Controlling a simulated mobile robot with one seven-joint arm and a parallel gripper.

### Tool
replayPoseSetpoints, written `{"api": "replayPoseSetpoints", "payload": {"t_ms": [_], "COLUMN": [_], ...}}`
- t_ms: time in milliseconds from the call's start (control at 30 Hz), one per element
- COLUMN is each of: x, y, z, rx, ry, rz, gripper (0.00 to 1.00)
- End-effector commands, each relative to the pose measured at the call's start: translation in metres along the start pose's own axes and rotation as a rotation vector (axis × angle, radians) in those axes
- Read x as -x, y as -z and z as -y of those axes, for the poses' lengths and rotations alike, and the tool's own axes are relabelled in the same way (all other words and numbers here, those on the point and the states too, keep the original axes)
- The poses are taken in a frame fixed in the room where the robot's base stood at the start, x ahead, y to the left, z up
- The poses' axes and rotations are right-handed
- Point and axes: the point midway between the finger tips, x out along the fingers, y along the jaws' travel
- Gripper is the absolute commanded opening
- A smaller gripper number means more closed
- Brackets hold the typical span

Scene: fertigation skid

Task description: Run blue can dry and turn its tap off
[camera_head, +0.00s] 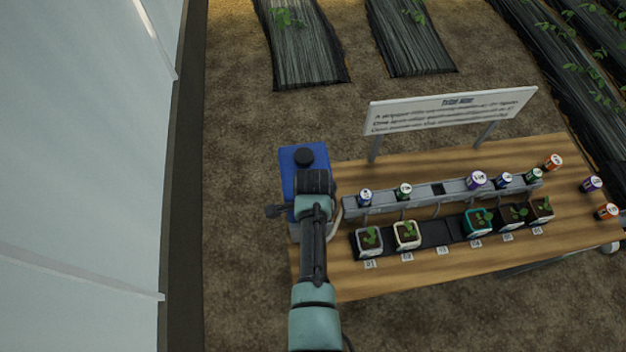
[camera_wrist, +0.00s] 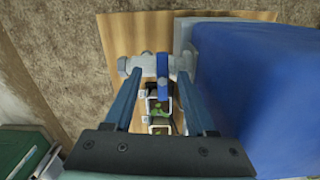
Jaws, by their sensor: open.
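A large blue container (camera_head: 290,163) with a black cap stands at the table's left end. In the wrist view its blue side (camera_wrist: 265,85) fills the right. A grey tap body (camera_wrist: 128,66) with a blue lever (camera_wrist: 163,72) shows beside it. My gripper (camera_wrist: 159,88) is open, with one finger on each side of the lever. I cannot tell whether either finger touches it. My arm hides part of the container in the head view. Small blue-labelled cans, one at the left (camera_head: 365,197) and one further right (camera_head: 503,180), stand on the grey rail.
The grey rail (camera_head: 425,195) holds several cans above a dark tray (camera_head: 434,233) of potted seedlings. A white sign (camera_head: 450,108) stands behind. Loose cans, including an orange one (camera_head: 606,211), are at the right.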

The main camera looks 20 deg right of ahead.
Motion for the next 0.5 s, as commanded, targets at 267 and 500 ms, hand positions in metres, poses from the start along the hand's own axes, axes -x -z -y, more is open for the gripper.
{"api": "replayPoseSetpoints", "payload": {"t_ms": [267, 500], "x": [0.049, 0.074], "y": [0.001, 0.001], "z": [0.002, 0.002], "rx": [-0.001, -0.001], "ry": [0.008, 0.009], "rz": [-0.001, -0.002], "gripper": [0.56, 0.56]}}
